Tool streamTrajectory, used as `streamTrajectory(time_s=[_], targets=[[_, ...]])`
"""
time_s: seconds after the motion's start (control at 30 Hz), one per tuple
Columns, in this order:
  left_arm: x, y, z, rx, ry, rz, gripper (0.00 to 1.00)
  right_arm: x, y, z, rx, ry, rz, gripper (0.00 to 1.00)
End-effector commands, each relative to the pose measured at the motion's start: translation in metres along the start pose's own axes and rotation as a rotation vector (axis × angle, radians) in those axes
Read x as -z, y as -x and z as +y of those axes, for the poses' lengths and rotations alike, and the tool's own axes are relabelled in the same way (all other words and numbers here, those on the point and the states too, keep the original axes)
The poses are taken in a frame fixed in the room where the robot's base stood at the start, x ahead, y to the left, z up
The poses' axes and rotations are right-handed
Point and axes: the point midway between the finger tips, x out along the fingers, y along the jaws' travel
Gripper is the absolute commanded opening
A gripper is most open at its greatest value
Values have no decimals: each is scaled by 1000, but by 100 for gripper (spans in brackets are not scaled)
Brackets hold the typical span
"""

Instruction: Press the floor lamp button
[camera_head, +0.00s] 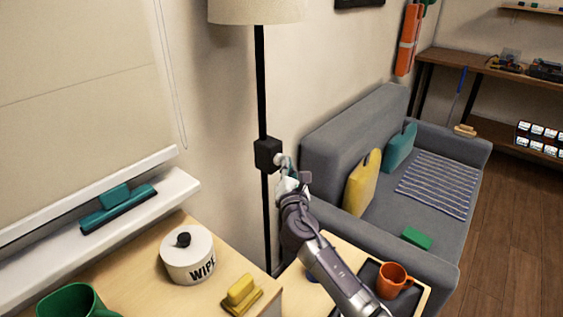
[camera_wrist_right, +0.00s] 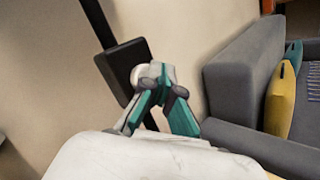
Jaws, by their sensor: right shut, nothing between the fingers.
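The floor lamp has a cream shade (camera_head: 254,10) and a black pole (camera_head: 261,85). A black switch box (camera_head: 266,153) sits on the pole, and it also shows in the right wrist view (camera_wrist_right: 120,68). A pale round button (camera_wrist_right: 138,75) is on the box's face, partly hidden by my fingertips. My right gripper (camera_head: 283,163) is shut and empty, with its tips at the button; it also shows in the wrist view (camera_wrist_right: 156,72). The tips look to be touching the button or very close to it; I cannot tell which. My left gripper is not in view.
A grey sofa (camera_head: 345,128) with a yellow cushion (camera_head: 362,183) stands right of the lamp. A side table with a dark tray and orange mug (camera_head: 394,280) is below my right arm.

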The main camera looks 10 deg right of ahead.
Motion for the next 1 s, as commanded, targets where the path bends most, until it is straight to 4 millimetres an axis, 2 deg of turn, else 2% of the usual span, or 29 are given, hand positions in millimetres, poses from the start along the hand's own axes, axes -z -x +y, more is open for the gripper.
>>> streamTrajectory(time_s=[0.57, 1.0], targets=[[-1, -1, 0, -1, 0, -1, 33, 1, -2, 1, 0, 0, 0, 0], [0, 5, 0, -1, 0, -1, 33, -5, 6, -5, 0, 0, 0, 0]])
